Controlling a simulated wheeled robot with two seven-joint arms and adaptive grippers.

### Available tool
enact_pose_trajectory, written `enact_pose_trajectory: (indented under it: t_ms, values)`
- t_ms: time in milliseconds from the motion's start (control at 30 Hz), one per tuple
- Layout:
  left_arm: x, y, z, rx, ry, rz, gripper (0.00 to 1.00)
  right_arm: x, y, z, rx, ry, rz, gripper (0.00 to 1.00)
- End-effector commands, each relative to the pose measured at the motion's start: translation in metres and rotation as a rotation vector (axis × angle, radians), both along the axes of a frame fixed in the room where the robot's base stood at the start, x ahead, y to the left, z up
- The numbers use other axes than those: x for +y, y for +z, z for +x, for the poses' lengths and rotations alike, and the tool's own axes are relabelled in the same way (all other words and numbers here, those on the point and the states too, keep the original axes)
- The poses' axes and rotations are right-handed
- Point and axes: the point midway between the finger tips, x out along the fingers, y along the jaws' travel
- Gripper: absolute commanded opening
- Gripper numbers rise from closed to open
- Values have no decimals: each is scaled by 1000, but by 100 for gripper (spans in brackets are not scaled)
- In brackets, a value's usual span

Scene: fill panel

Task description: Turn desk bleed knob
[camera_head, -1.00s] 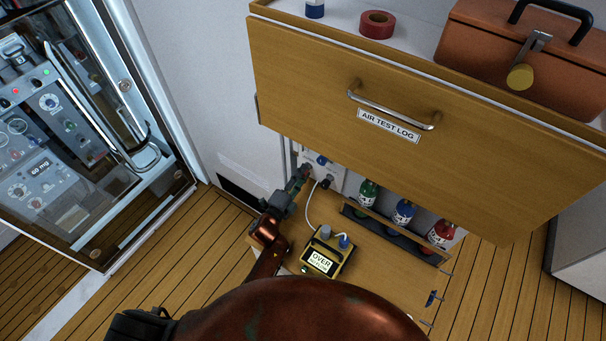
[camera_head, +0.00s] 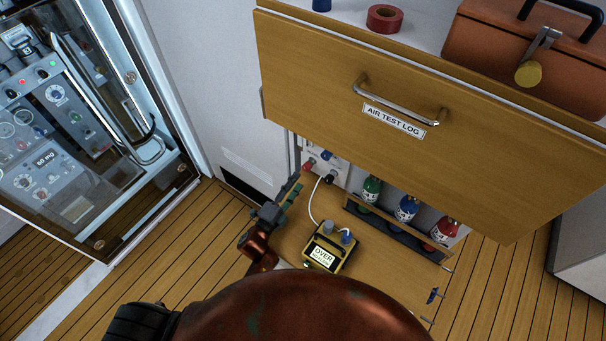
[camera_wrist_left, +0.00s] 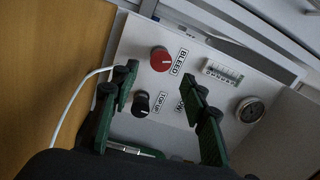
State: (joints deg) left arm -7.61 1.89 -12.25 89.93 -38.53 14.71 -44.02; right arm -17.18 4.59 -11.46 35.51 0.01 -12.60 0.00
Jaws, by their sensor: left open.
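The red bleed knob (camera_wrist_left: 160,59) sits beside its BLEED label on the white panel (camera_wrist_left: 140,40) in the left wrist view. In the head view the red knob (camera_head: 309,163) shows small on the panel under the drawer. A black knob (camera_wrist_left: 140,104) with a TOP UP label is below it in the wrist view. My left gripper (camera_wrist_left: 160,82) is open and empty, its green fingers spread in front of the panel with the red knob between and beyond the tips. In the head view my left gripper (camera_head: 289,190) is left of the panel, apart from the knob. My right gripper is not seen.
A round gauge (camera_wrist_left: 250,109) and a flow meter (camera_wrist_left: 222,71) are on the panel. A yellow meter box (camera_head: 327,252) with a white hose stands on the wooden desk. Several bottles (camera_head: 405,209) stand in a rack at right. A wooden drawer front (camera_head: 360,130) overhangs the desk.

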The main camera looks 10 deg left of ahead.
Motion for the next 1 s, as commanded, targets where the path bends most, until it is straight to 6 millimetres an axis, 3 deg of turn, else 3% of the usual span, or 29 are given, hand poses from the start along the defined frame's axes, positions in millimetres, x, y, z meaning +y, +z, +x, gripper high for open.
enact_pose_trajectory:
  t_ms: [100, 300, 733, 867, 1000]
  values:
    - [7, -1, -21, 1, 0, 1, 41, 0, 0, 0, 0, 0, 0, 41]
    - [13, -2, -38, 1, 0, 0, 41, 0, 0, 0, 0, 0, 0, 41]
    - [18, -2, -41, 10, 12, -8, 41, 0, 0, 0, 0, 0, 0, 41]
    - [47, -6, -42, 85, 99, -70, 41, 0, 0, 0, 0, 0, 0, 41]
    - [109, -19, -57, 262, 296, -232, 41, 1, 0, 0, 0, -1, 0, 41]
